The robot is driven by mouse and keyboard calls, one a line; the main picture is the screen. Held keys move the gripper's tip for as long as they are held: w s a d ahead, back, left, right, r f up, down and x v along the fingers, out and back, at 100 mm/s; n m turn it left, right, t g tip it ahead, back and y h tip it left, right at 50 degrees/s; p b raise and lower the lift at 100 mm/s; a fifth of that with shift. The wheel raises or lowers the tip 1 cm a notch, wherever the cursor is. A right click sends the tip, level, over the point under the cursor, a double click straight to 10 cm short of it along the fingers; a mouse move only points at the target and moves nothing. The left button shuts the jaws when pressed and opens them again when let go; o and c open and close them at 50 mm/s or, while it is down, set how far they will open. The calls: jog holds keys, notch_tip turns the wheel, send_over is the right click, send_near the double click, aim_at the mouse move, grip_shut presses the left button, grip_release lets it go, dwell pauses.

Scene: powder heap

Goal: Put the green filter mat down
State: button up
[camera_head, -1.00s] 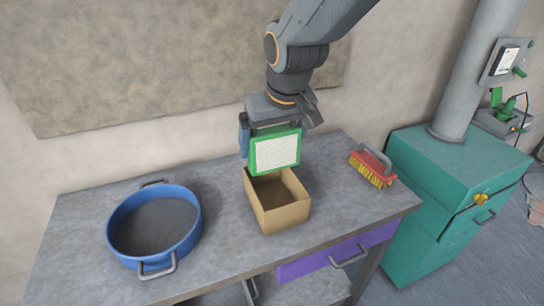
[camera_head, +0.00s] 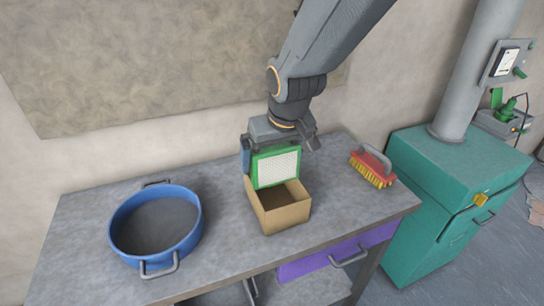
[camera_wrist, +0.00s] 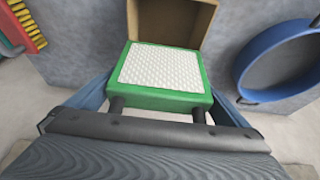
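The green filter mat (camera_head: 277,167) has a green frame and a white textured face. My gripper (camera_head: 262,157) holds it at the end of the downward-reaching arm, over the back part of an open cardboard box (camera_head: 285,216). In the wrist view the mat (camera_wrist: 160,69) lies between the blue fingers of my gripper (camera_wrist: 158,100), with the box (camera_wrist: 203,25) just beyond it. The mat is tilted in the head view, and its lower edge overlaps the box's rear opening. I cannot tell whether it touches the box.
A blue round pan (camera_head: 188,243) with handles stands left on the grey table (camera_head: 85,218). A red brush (camera_head: 372,167) with yellow bristles lies to the right. A teal cabinet (camera_head: 415,237) stands beside the table. A purple drawer (camera_head: 310,262) is below the tabletop.

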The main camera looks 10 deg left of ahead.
jog(key=shift+s+r, duration=0.15)
jog(key=shift+r, duration=0.4)
jog(key=b+v, duration=0.1)
jog(key=v, duration=1)
jog(key=s+d+f+m+g, duration=0.1)
jog(key=s+d+f+m, duration=0.1)
jog(key=d+f, duration=0.3)
jog(key=s+d+f+m+g+h, duration=0.1)
jog(key=d+f, duration=0.5)
jog(key=d, duration=0.6)
jog(key=s+d+f+m+g+h, duration=0.1)
jog(key=s+d+f+m, duration=0.2)
jog(key=d+f, duration=0.3)
jog(key=d, duration=0.3)
jog(key=shift+s+d, duration=0.3)
jog(key=shift+s, duration=0.05)
jog(key=shift+w, duration=0.1)
